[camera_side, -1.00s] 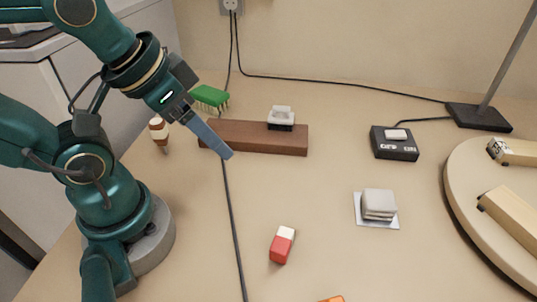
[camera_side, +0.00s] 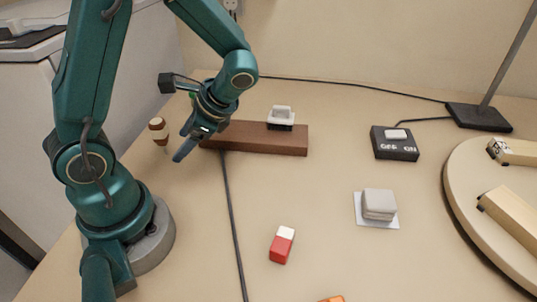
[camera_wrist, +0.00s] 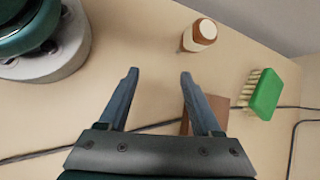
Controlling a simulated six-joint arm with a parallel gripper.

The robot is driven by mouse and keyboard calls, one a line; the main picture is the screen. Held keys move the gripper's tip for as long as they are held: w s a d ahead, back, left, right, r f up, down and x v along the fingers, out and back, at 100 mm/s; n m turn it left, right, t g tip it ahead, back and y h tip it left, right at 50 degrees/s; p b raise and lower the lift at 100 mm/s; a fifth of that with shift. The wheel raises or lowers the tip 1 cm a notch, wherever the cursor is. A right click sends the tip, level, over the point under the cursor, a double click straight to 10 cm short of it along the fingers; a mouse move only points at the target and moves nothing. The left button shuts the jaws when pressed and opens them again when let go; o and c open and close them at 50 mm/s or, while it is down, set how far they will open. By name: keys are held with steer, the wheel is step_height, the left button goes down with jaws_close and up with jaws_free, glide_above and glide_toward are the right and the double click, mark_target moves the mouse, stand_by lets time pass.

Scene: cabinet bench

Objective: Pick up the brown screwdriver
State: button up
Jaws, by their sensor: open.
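The brown screwdriver (camera_side: 158,129), with a brown handle and a white band, is at the left of the bench in the side view, just left of my gripper (camera_side: 179,156). A short thin shaft shows below its handle there. In the wrist view the screwdriver (camera_wrist: 199,36) is seen handle-on at the top, beyond and to the right of the fingertips, and its shaft is mostly hidden. My gripper (camera_wrist: 158,74) is open, with both fingers pointing at bare bench and nothing between them. It is apart from the screwdriver.
A brown wooden block (camera_side: 255,138) bears a white-and-black item (camera_side: 281,117). A green brush (camera_wrist: 265,94) stands nearby. A black cable (camera_side: 231,215) crosses the bench. A red-and-white block (camera_side: 282,245), a switch box (camera_side: 394,143) and a round board (camera_side: 462,190) lie farther right.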

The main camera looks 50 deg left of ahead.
mark_target(166, 142)
steer(key=a+f+m+g+y, duration=0.1)
steer(key=a, duration=0.1)
steer(key=s+a+f+m+g+y, duration=0.1)
steer(key=a+f+m, duration=0.1)
steer(key=a+f+m+g+y, duration=0.1)
steer(key=a+f+y, duration=0.1)
steer(key=a, duration=0.1)
steer(key=shift+s+a, duration=0.1)
steer(key=shift+s, duration=0.05)
steer(key=shift+s+a+g+y, duration=0.3)
steer(key=shift+a, duration=0.3)
steer(key=shift+x, duration=2.4)
steer(key=shift+c, duration=0.3)
jaws_close()
